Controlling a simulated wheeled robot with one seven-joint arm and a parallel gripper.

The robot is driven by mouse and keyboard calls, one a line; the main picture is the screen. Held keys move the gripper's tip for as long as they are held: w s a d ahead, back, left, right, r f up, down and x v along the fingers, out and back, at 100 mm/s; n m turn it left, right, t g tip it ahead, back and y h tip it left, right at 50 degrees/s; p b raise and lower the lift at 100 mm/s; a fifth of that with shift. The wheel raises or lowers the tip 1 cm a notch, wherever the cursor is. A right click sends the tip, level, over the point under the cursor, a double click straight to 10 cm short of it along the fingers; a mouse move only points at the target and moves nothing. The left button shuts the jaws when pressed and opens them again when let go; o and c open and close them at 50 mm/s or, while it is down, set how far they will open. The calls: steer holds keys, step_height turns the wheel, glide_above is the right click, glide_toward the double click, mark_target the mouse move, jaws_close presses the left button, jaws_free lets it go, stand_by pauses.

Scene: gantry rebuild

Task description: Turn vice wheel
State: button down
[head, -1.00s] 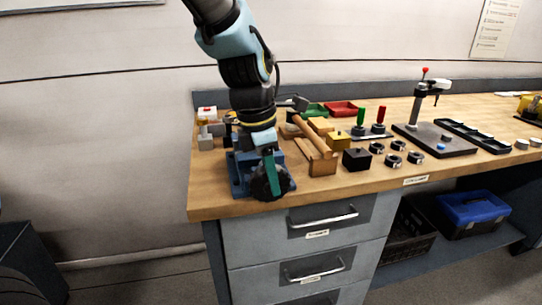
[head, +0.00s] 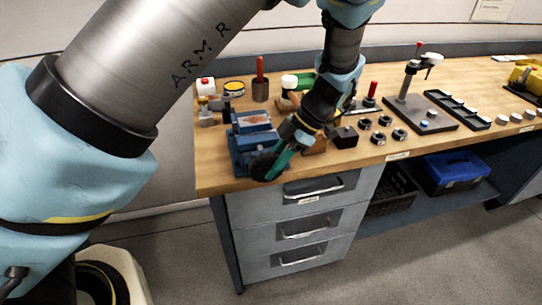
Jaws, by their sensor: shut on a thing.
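The blue vice (head: 243,146) stands at the front left corner of the bench. Its black wheel (head: 261,168) is on the front side, near the bench's front edge. My gripper (head: 277,165), with green fingers, reaches down from the upper right at a slant and is shut on the wheel's right side. The fingers and wrist cover part of the wheel, so its exact turn angle is hard to tell.
A dark block (head: 344,137) and several black rings stand right of my gripper. A red-handled tool in a cup (head: 261,88) is behind the vice. A drill-press-like stand (head: 425,115) is further right. Drawers (head: 305,212) lie below the bench edge.

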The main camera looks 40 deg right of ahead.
steer(key=y, duration=0.1)
steer(key=t+y+b, duration=0.1)
steer(key=shift+d+f+y, duration=0.2)
steer(key=shift+f+y, duration=0.1)
steer(key=shift+f, duration=0.05)
steer(key=y+b, duration=0.1)
steer(key=t+y+b, duration=0.1)
steer(key=y+b, duration=0.1)
steer(key=shift+f, duration=0.4)
steer(key=t+y+b, duration=0.1)
steer(key=y+b, duration=0.1)
steer(key=b, duration=0.1)
steer(key=shift+a+f+y, duration=0.1)
steer(key=shift+y, duration=0.3)
steer(key=shift+t+y+b, duration=0.3)
steer(key=shift+y+b, duration=0.3)
steer(key=shift+b, duration=0.05)
steer(key=shift+a, duration=0.1)
steer(key=c, duration=0.9)
jaws_free()
